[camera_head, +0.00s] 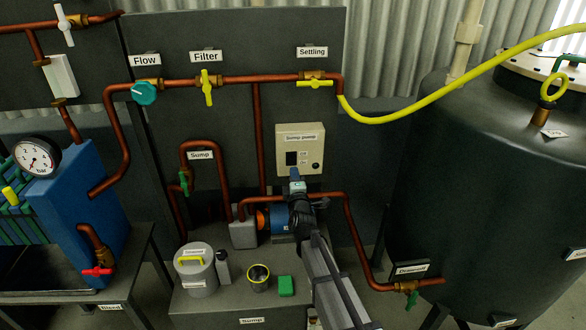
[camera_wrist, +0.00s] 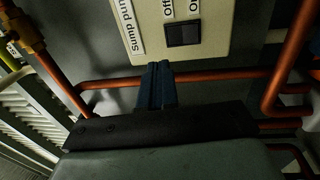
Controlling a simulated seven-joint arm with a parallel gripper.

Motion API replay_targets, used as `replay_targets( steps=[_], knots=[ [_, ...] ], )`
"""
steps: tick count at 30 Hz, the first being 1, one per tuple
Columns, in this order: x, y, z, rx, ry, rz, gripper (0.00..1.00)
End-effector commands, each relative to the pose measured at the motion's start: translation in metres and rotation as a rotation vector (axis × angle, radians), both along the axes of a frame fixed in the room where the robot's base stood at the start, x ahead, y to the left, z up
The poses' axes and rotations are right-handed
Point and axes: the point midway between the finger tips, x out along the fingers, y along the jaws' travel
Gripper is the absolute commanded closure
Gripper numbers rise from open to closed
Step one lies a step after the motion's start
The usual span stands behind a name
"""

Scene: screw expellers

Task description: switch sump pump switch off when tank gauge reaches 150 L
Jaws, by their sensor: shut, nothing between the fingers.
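The sump pump switch box (camera_head: 313,139) is a cream panel on the dark wall. Its dark rocker switch (camera_head: 291,158) sits low on the left, and the box stands turned sideways in the wrist view (camera_wrist: 143,30). There the rocker (camera_wrist: 183,34) shows next to the "Off" and "On" labels; I cannot tell which side is pressed. My gripper (camera_head: 296,174) is shut and empty, its tips just below the switch in the head view. In the wrist view the blue fingers (camera_wrist: 155,72) point at the box's edge; contact cannot be told. No litre gauge on the dark tank (camera_head: 460,190) is readable.
Copper pipes (camera_head: 225,79) with labelled valves run across the wall, and one passes behind my fingers. A blue pump (camera_head: 270,219) sits close by my arm. A yellow hose (camera_head: 440,95) arches toward the tank. A bar gauge (camera_head: 37,156) is at left.

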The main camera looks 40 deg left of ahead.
Motion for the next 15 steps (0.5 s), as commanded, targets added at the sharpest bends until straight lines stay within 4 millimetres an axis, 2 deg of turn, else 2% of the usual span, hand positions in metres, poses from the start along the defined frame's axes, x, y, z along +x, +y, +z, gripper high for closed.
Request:
replay_targets(
  steps=[1, 6, 15],
  knots=[
    [-0.010, -0.011, 0.002, 0.000, 0.000, 0.001, 1.00],
    [-0.025, -0.026, 0.005, 0.000, 0.000, 0.000, 1.00],
    [-0.029, -0.029, 0.005, 0.000, 0.000, 0.000, 1.00]
  ],
)
